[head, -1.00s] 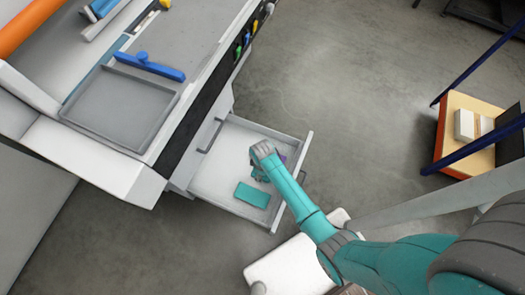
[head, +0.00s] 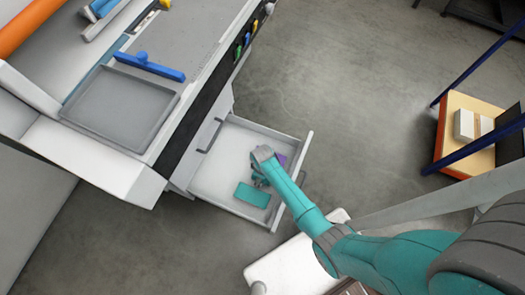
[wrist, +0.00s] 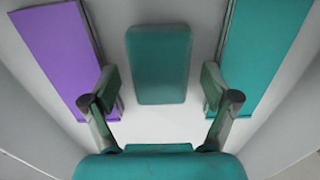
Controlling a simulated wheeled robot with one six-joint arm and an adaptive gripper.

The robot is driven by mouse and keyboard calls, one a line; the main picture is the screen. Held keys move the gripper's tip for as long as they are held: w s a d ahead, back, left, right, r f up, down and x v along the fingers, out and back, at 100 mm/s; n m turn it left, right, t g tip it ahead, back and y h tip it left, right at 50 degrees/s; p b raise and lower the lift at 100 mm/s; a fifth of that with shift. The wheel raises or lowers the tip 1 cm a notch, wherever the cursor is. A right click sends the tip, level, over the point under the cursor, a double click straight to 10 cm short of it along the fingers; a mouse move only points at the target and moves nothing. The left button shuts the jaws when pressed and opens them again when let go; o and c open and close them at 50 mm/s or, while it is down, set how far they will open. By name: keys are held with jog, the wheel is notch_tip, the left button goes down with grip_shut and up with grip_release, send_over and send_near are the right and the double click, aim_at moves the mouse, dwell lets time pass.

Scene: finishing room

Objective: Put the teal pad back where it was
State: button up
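An open drawer (head: 214,176) holds a flat teal pad (head: 252,195) at its near side and a purple pad (head: 281,160), partly hidden by my arm. My gripper (head: 261,178) is low over the drawer between these two. In the wrist view the purple pad (wrist: 65,50) lies left and the flat teal pad (wrist: 262,50) right. A darker teal block with rounded corners (wrist: 159,65) lies between them. My gripper (wrist: 160,88) is open around this block, with gaps on both sides. I cannot tell whether the block rests on the drawer floor.
The drawer's walls (head: 297,160) stand close around the gripper. Above the drawer is a machine with a grey tray (head: 118,108) and a blue bar (head: 150,67). A shelf (head: 465,135) with boxes stands at the right. Open floor lies between.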

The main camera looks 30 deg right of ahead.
notch_tip(320, 180, up, 12)
jog(key=shift+r, duration=0.15)
dwell(0.7)
jog(key=s+r+m+t, duration=0.1)
jog(key=s+t, duration=0.1)
jog(key=s, duration=0.3)
jog(key=s+r+m+t, duration=0.1)
jog(key=s+r+t, duration=0.1)
jog(key=s, duration=0.3)
jog(key=s+r+m+t, duration=0.1)
jog(key=s+t, duration=0.2)
jog(key=s, duration=0.3)
jog(key=shift+r, duration=0.4)
jog(key=s+r+m+t, duration=0.2)
jog(key=s+r+t, duration=0.2)
jog(key=r, duration=1)
jog(key=s+r+m+t, duration=0.2)
jog(key=s+r+t, duration=0.2)
jog(key=r, duration=1.1)
jog(key=s, duration=0.3)
jog(key=shift+s, duration=0.25)
